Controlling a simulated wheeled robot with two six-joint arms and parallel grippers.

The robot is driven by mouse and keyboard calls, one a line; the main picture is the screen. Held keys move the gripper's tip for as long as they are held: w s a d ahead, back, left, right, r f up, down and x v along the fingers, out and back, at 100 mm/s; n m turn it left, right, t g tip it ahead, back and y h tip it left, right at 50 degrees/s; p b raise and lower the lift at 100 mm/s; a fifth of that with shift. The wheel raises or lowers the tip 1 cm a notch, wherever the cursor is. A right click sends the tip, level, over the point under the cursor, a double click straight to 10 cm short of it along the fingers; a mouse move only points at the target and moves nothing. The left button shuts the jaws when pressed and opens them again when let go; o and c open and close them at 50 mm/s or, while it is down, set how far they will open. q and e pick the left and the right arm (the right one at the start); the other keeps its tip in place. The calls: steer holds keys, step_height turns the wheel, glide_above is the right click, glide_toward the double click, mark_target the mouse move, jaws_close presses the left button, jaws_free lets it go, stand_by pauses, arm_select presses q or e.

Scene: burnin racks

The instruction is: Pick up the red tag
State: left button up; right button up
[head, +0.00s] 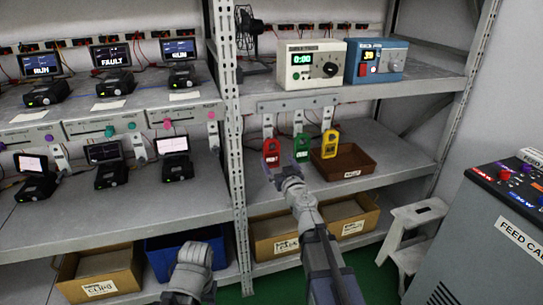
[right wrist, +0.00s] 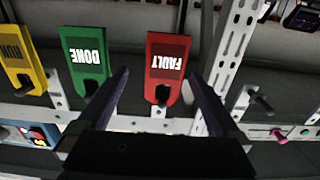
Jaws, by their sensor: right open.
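The red tag (head: 271,153) hangs on the bracket at the right rack, leftmost of three tags. In the right wrist view the red tag (right wrist: 165,58) reads FAULT upside down. My right gripper (head: 283,170) is just in front of and below it in the head view. In the wrist view its two fingers are apart and empty, with the tag showing between them, nearer the right finger. I cannot tell whether the fingers reach around the tag. Part of my left arm shows at the bottom of the head view, but its gripper does not.
A green tag (head: 302,149) and a yellow tag (head: 330,143) hang close to the right of the red one. A brown tray (head: 343,166) is on the shelf at right. The metal rack post (head: 229,130) stands to the left.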

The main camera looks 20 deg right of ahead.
mark_target(272, 155)
steer(key=w, duration=0.2)
steer(key=w+a, duration=0.1)
steer(key=w, duration=0.2)
steer(key=shift+w+r, duration=0.1)
steer(key=shift+r, duration=0.05)
steer(key=c, duration=1.4)
steer(key=shift+r+p, duration=0.15)
steer(key=shift+p, duration=0.15)
